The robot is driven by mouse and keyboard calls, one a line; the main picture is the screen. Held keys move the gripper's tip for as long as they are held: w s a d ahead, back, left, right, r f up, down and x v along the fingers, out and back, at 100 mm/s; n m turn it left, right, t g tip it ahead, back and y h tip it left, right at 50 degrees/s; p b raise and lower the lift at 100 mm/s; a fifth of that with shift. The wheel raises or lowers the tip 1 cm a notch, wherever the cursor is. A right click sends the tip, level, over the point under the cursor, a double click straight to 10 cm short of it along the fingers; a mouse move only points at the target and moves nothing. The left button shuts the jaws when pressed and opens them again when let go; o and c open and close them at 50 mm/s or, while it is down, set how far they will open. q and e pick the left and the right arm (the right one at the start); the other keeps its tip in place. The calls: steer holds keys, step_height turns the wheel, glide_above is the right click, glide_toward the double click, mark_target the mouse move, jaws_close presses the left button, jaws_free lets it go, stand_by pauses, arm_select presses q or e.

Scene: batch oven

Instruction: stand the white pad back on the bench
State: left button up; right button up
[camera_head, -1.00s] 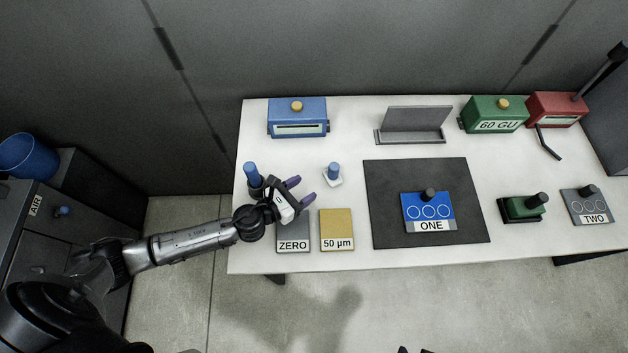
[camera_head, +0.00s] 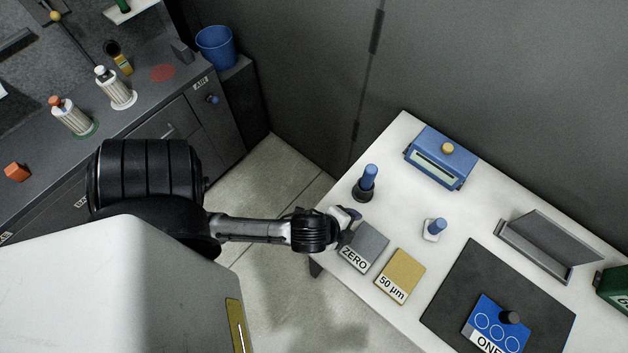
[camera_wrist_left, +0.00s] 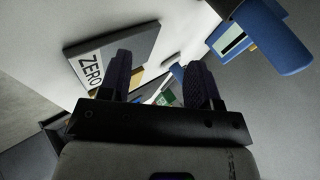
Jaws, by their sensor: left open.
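The white pad (camera_head: 431,236) has a blue upright handle (camera_head: 437,226) and stands upright on the bench (camera_head: 400,150), behind the gold 50 µm plate. My left gripper (camera_head: 350,216) is near the bench's left edge, between the grey ZERO plate and the dark-based blue post, apart from the pad. In the left wrist view the gripper (camera_wrist_left: 160,82) has its two purple fingers spread with nothing held between them. The pad shows partly beyond the fingers there and is hard to make out. My right gripper is in neither current view.
The blue post (camera_head: 368,177) stands close to my left gripper. The ZERO plate (camera_head: 368,240) and 50 µm plate (camera_head: 405,268) lie in front. A blue meter (camera_head: 437,165), grey stand (camera_head: 545,240) and dark mat (camera_head: 470,275) are farther along. A grey side counter (camera_head: 135,115) holds bottles.

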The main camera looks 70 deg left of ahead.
arm_select(q)
steer(key=s+n+g, duration=0.1)
steer(key=s+n, duration=0.2)
steer(key=s+d+n+g+h, duration=0.1)
steer(key=s+n+g, duration=0.1)
steer(key=s, duration=0.1)
steer(key=s+n+g, duration=0.1)
steer(key=s+n, duration=0.2)
steer(key=shift+d+n+h, duration=0.3)
steer(key=shift+h, duration=0.1)
steer(key=shift+s+d+r+n+g, duration=0.1)
steer(key=shift+s+r+n+g, duration=0.05)
steer(key=shift+s+n+g, duration=0.2)
stand_by(1.4)
